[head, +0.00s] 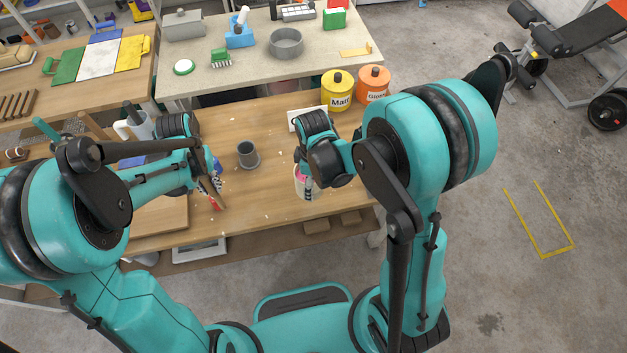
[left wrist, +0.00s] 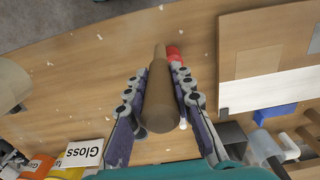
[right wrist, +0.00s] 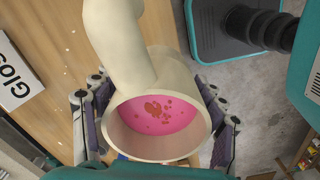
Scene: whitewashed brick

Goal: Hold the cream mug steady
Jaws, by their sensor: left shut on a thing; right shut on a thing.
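The cream mug (head: 299,193) is at the right of the wooden table in the head view. In the right wrist view the mug (right wrist: 165,62) fills the middle, its round opening facing the camera and pink with reddish-brown flecks inside. My right gripper (right wrist: 155,125) is shut on it, one finger on each side. My left gripper (head: 211,186) is over the table, left of the mug. In the left wrist view its fingers (left wrist: 160,95) are shut on a brown tapered rod-like thing (left wrist: 160,92). A red piece (left wrist: 173,53) shows beside its thin end.
A grey cup (head: 247,152) stands between my grippers. A yellow tin (head: 339,92) and an orange tin (head: 374,85) stand at the table's back right, with a white card (head: 300,118) nearby. A wooden board (left wrist: 262,50) lies near my left gripper. Pale flecks dot the table.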

